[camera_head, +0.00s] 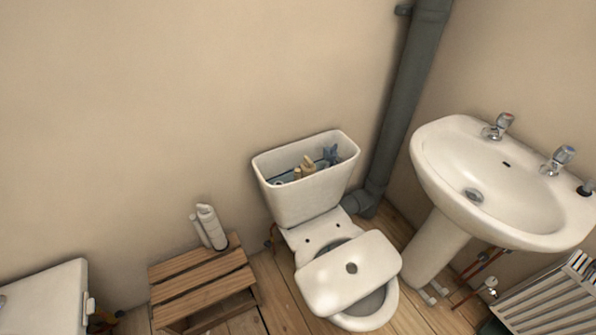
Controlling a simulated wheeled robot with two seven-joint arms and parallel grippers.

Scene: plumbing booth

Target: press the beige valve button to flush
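The open toilet cistern (313,198) stands against the wall near the middle of the head view. Inside it, a beige valve part (307,163) stands up near the centre, with a blue fitting (331,155) to its right. The button on top of the valve is too small to make out clearly. The cistern lid (330,283), with a round hole, lies across the toilet bowl (371,310). Neither of my grippers shows in the view.
A pedestal washbasin (500,185) stands to the right. A grey pipe (403,95) runs down the corner. A white cabinet (48,300) is at lower left.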

